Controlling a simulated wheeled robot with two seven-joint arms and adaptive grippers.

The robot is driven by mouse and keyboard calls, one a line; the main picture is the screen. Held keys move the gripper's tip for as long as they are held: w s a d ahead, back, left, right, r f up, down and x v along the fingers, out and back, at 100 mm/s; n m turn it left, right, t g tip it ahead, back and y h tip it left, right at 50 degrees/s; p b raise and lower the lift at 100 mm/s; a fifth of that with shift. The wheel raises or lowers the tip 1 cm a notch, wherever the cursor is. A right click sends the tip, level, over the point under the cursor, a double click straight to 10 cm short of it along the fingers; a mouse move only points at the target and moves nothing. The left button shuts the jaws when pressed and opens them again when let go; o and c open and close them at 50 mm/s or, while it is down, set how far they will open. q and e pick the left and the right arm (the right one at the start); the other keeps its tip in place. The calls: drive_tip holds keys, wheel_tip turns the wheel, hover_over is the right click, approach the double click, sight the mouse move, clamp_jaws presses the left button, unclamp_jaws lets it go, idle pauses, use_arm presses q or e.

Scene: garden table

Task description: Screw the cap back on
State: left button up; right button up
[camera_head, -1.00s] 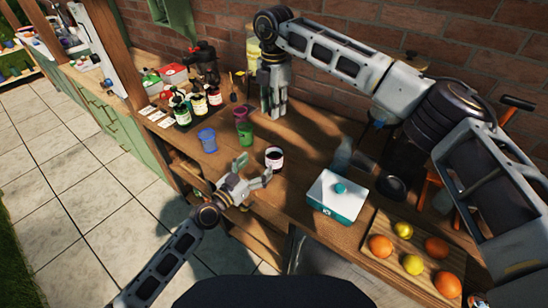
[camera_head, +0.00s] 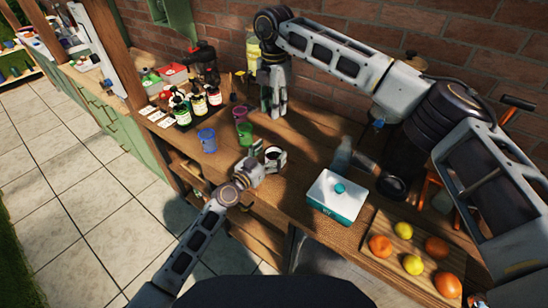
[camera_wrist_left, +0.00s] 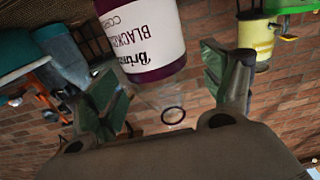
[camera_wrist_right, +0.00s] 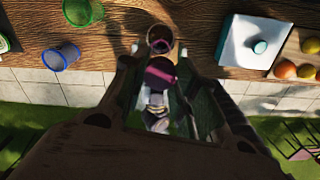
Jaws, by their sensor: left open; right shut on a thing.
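The jar (camera_head: 274,154) stands upright and uncapped on the wooden table, its dark mouth facing up. In the left wrist view its white "Blackcurrant" label (camera_wrist_left: 140,32) appears upside down. My left gripper (camera_head: 268,158) is open, with its fingers on either side of the jar; I cannot tell whether they touch it. My right gripper (camera_head: 274,112) points down behind the jar, above the table. In the right wrist view it is shut on the dark purple cap (camera_wrist_right: 160,74), apart from the open jar (camera_wrist_right: 160,39). The cap is hidden in the head view.
A green cup (camera_head: 244,134) and a blue cup (camera_head: 207,140) stand left of the jar. Several bottles (camera_head: 198,105) are farther left. A white and teal box (camera_head: 337,196) and a fruit board (camera_head: 384,262) are at right. The brick wall (camera_head: 350,30) bounds the back.

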use_arm(q)
drive_tip(key=shift+x, duration=0.95)
drive_tip(key=shift+c, duration=0.5)
drive_tip(key=c, duration=1.4)
drive_tip(key=shift+c, duration=0.2)
use_arm(e)
drive_tip(key=shift+f, duration=2.5)
